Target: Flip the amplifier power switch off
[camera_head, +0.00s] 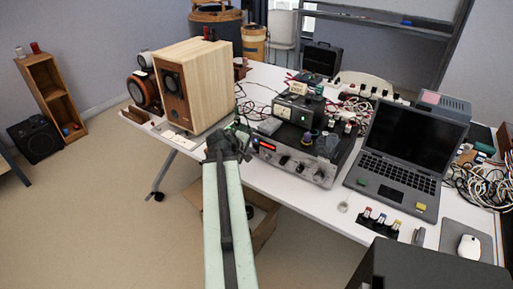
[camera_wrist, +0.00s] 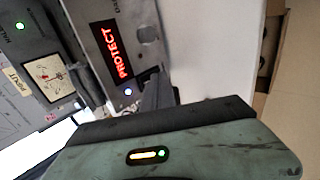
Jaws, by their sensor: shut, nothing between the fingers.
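The amplifier (camera_head: 318,172) is a wide silver and black unit at the table's front edge, with a red display and knobs on its front. In the wrist view the amplifier's front panel (camera_wrist: 95,35) shows a lit red "PROTECT" display (camera_wrist: 110,50), a small blue light (camera_wrist: 128,91) and a round grey part (camera_wrist: 148,36). My gripper (camera_head: 228,142) is shut and empty by the amplifier's left end. In the wrist view my gripper's dark fingers (camera_wrist: 158,88) are beside the blue light; I cannot tell whether they touch the panel. I cannot make out the power switch; the fingers may hide it.
A box with a meter (camera_head: 298,113) stands on the amplifier. A wooden speaker (camera_head: 187,85) is left of my gripper. An open laptop (camera_head: 405,150) is to the right. Cables and small parts crowd the table (camera_head: 345,222). A cardboard box (camera_head: 262,232) is below the front edge.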

